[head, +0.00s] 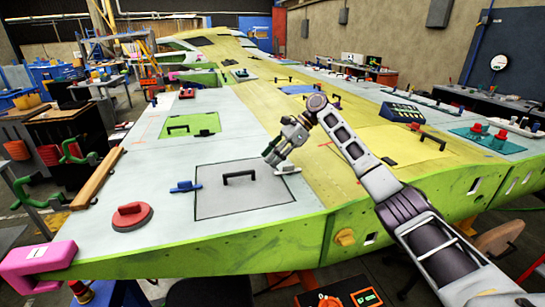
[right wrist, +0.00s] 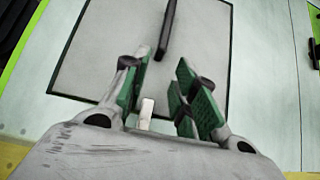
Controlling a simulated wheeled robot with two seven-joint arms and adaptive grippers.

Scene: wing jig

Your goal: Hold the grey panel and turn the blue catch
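The grey panel (head: 222,203) lies flat in the wing's pale skin, with a black bar handle (head: 239,177) on top. The blue catch (head: 186,186) sits just outside its left edge in the head view. A white catch (head: 289,169) sits at the panel's right edge. My right gripper (head: 270,158) is above the panel's right far corner, beside the white catch. In the right wrist view its fingers (right wrist: 165,62) are apart and empty, with the panel (right wrist: 105,50) and handle (right wrist: 167,28) beyond. A white piece (right wrist: 147,113) shows between the finger bases. My left gripper is out of view.
A red round knob (head: 131,215) stands at the wing's near left, and a pink clamp (head: 38,258) grips its corner. A green panel (head: 192,124) lies farther back. A blue-black box (head: 403,112) and a teal tray (head: 482,139) sit at right.

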